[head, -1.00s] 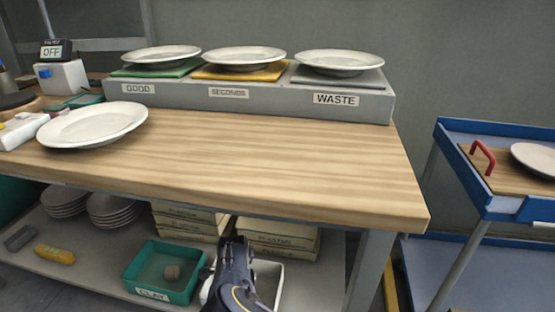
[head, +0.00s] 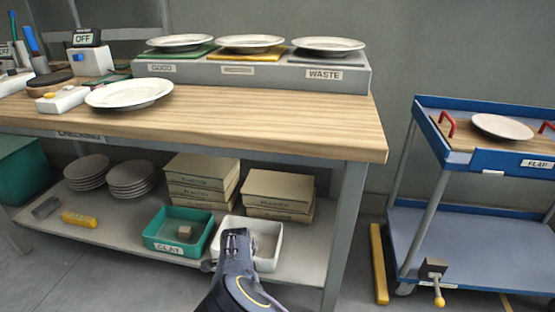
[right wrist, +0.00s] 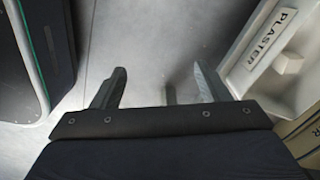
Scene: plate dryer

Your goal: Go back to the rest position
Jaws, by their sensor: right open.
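My right gripper (right wrist: 158,80) is open and empty in the right wrist view, its two fingers apart over bare grey floor. A white bin (right wrist: 268,62) labelled PLASTER is to the right of the fingers. My left gripper is not in view.
The workbench (head: 300,110) holds a loose plate (head: 129,93) and a rack (head: 270,74) with plates on GOOD, SECONDS and WASTE pads. A green CLAY bin (head: 160,238) is on the lower shelf. A blue trolley (head: 470,235) with a plate (head: 502,127) stands right. Floor between is mostly clear.

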